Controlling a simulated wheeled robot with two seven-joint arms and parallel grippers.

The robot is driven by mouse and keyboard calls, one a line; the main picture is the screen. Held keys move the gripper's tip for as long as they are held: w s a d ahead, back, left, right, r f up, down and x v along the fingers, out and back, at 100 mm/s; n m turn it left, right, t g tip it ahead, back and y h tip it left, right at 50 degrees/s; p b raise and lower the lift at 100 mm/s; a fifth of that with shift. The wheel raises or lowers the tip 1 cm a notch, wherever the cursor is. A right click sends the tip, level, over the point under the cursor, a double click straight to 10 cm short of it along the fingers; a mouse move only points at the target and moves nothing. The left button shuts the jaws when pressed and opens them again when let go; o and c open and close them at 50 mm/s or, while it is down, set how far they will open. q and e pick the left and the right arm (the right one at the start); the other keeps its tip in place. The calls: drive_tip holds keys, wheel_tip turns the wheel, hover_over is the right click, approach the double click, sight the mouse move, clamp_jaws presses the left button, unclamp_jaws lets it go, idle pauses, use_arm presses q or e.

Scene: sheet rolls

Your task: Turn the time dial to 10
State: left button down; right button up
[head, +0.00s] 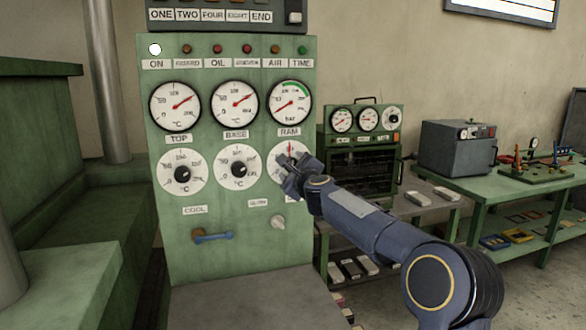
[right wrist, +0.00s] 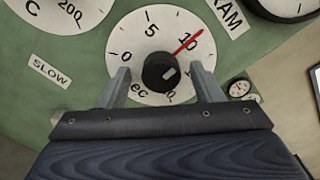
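The time dial (right wrist: 130,50) is a round white face on the green panel, marked 0, 5 and 10 with "ec" readable below. It also shows in the head view (head: 276,158), partly hidden by my right gripper. A red pointer (right wrist: 188,44) runs across the number 10. My right gripper (right wrist: 161,74) is open, with one finger on each side of the knob and visible gaps to it. It also shows in front of the dial in the head view (head: 290,178). My left gripper is not in view.
Two similar knob dials (head: 182,188) (head: 239,186) sit to the left, with gauges (head: 290,104) above. A blue handle (head: 212,237) and a pale knob (head: 278,222) are below. A green oven (head: 362,168) and a grey box (head: 455,150) stand on benches at right.

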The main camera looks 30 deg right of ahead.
drive_tip(key=b+v, duration=0.2)
drive_tip(key=v, duration=0.5)
drive_tip(key=shift+s+b, duration=0.3)
drive_tip(key=shift+s, duration=0.1)
drive_tip(key=shift+a, duration=0.15)
